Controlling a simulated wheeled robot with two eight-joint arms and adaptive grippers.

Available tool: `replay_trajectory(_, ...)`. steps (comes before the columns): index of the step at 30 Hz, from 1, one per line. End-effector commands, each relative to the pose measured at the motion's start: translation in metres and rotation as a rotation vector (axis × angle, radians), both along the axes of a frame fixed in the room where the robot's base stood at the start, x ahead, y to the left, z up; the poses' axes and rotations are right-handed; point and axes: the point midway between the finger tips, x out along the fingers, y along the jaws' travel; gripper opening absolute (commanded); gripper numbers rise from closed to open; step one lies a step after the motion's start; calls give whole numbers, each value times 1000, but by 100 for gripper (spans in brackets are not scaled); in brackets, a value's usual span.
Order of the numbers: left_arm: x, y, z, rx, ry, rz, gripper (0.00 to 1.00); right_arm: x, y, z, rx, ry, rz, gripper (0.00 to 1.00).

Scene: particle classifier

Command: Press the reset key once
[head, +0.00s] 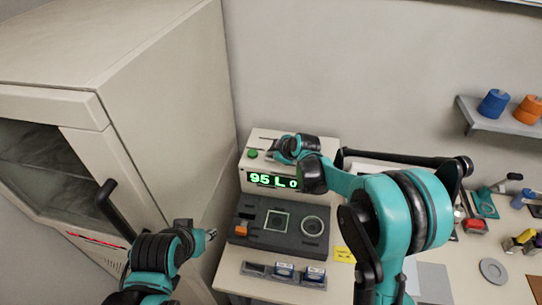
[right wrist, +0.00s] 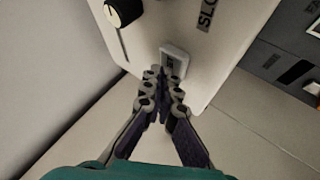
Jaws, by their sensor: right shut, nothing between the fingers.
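The classifier unit (head: 259,188) is a pale box with a lit display reading about "95 L 0"; my right gripper partly covers its top. In the right wrist view, a small light grey key (right wrist: 174,61) sits on the pale panel (right wrist: 215,65); its marking is too small to read. My right gripper (right wrist: 163,76) is shut and empty, its tips at the key's near edge; I cannot tell whether they touch. In the head view the right gripper (head: 272,151) is over the box's top. My left gripper (head: 211,233) is beside the cabinet, away from the box, its jaws unclear.
A black knob (right wrist: 123,12) is near the key. A dark grey tray unit (head: 243,215) is before the box. A cabinet (head: 150,75) stands left. Tools (head: 484,205) lie right on the table; a shelf (head: 500,118) holds spools. Bare wall is behind.

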Motion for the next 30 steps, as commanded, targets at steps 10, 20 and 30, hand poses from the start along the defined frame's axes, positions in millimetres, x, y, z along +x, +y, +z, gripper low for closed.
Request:
replay_trajectory(10,0,0,-4,0,0,0,39,0,0,-5,0,0,0,0)
replay_trajectory(20,0,0,-7,0,0,0,39,0,0,-9,-1,0,-1,0)
replay_trajectory(30,0,0,-7,0,0,0,39,0,0,-8,-1,0,-1,0)
